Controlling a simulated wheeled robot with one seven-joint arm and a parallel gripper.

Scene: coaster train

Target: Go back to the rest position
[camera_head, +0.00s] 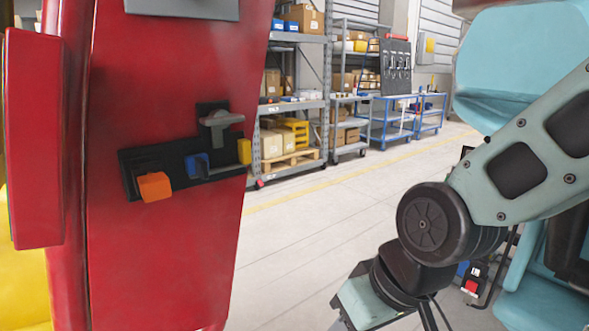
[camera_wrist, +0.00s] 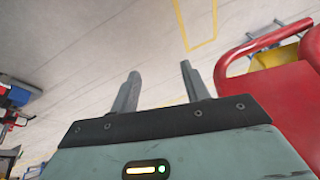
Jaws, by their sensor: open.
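My gripper (camera_wrist: 160,88) shows in the wrist view with its two grey fingers spread apart and nothing between them. The pale floor lies beyond the fingertips. In the head view my arm reaches in from the right and bends downward at the bottom; the gripper's fingers are out of that picture. The red coaster train car (camera_head: 160,240) stands at the left of the head view, apart from my arm. A black panel (camera_head: 175,168) on it carries an orange block (camera_head: 154,186), a blue part (camera_head: 197,165), a yellow part (camera_head: 244,151) and a grey handle (camera_head: 220,122).
In the wrist view a red car part (camera_wrist: 275,95) with a curved red bar lies right of my gripper. Turquoise seats (camera_head: 515,50) stand at the right of the head view. Shelves (camera_head: 295,105) and blue carts (camera_head: 395,118) stand far back. The middle floor (camera_head: 310,235) is clear.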

